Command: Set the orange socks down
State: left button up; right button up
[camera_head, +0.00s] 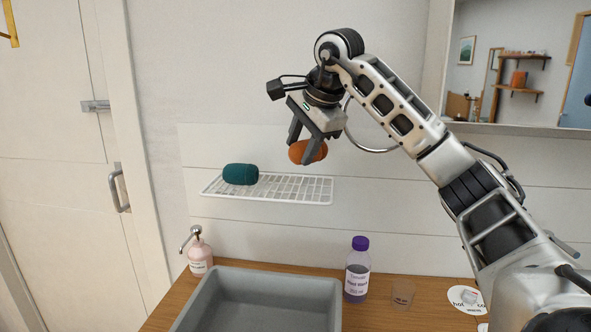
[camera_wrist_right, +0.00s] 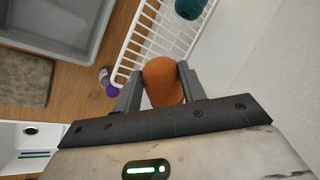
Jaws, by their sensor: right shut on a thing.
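The orange socks (camera_head: 305,152) are a rolled bundle held between the fingers of my right gripper (camera_head: 313,146). In the right wrist view the orange socks (camera_wrist_right: 163,82) sit between the two fingertips of the right gripper (camera_wrist_right: 160,92), which is shut on them. In the head view the gripper points down and holds them above and near the right end of the white wire rack (camera_head: 318,190). In the right wrist view the rack (camera_wrist_right: 133,42) lies beyond the socks. My left gripper is not in view.
A dark teal rolled bundle (camera_head: 241,174) lies on the rack's left part; the rack's right part is bare. Below are a grey basin (camera_head: 262,273), a pink pump bottle (camera_head: 200,256), a purple-capped bottle (camera_head: 357,272) and a small cup (camera_head: 403,294) on the wooden counter (camera_head: 425,297).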

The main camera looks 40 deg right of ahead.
aim_at(305, 147)
jog(key=x, duration=0.4)
jog(key=shift+w+d+r, duration=0.15)
jog(key=shift+w+d, duration=0.1)
jog(key=shift+w, duration=0.1)
jog(key=shift+w+d+f+p, duration=0.15)
jog(key=shift+f+p, duration=0.25)
jog(key=shift+f, duration=1.25)
jog(key=shift+f, duration=0.1)
jog(key=o, duration=0.6)
jog(key=shift+o, duration=0.5)
jog(key=shift+r, duration=0.3)
jog(key=v, duration=1.1)
jog(key=shift+s+r+b, duration=0.3)
